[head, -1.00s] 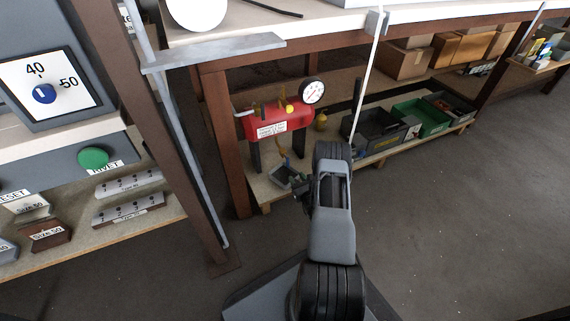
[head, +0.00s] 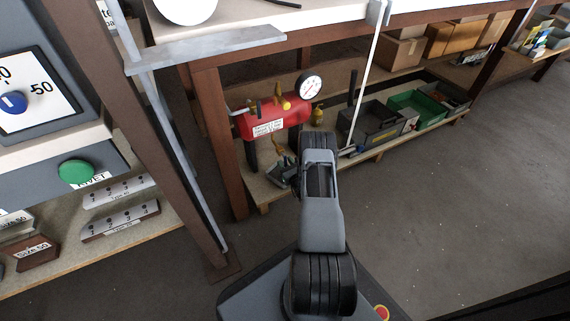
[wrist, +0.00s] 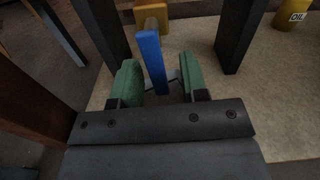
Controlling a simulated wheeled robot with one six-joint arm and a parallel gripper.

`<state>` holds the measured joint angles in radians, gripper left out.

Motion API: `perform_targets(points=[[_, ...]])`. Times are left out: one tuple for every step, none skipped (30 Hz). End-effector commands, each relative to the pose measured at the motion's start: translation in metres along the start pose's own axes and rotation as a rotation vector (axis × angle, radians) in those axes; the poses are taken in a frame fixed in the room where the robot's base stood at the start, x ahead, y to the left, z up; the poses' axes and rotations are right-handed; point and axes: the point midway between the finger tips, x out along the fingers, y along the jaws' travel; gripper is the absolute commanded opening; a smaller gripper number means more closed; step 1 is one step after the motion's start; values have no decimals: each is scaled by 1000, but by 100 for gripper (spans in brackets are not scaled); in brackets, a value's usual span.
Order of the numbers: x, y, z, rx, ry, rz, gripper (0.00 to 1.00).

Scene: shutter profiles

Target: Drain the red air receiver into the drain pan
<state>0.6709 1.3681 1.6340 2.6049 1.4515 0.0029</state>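The red air receiver (head: 275,122) stands on dark legs on the low shelf, with a round white gauge (head: 311,87) at its right end and yellow fittings on top. A brass-coloured drain fitting (head: 279,146) hangs under it; it also shows at the top of the wrist view (wrist: 151,14). A blue lever (wrist: 151,60) extends from that fitting. My gripper (wrist: 161,80) is open, its green-padded fingers on either side of the lever, with a visible gap at the right.
The receiver's dark legs (wrist: 240,35) stand close on both sides of my gripper. A brown table post (head: 220,140) is to the left. A yellow oil container (wrist: 292,15) and grey and green bins (head: 415,104) are to the right. Open floor lies right of my arm.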

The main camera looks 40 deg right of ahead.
Motion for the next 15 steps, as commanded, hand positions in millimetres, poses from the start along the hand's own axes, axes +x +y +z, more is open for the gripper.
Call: perform_targets(points=[[0,0,0,0,0,0,37],[0,0,0,0,0,0,34],[0,0,0,0,0,0,30],[0,0,0,0,0,1,27],[0,0,0,0,0,1,24],[0,1,0,0,0,1,20],[0,1,0,0,0,1,17],[0,1,0,0,0,1,15],[0,2,0,0,0,2,11],[0,2,0,0,0,3,8],[0,2,0,0,0,3,5],[0,2,0,0,0,3,1],[0,2,0,0,0,3,0],[0,2,0,0,0,3,0],[0,2,0,0,0,3,0]])
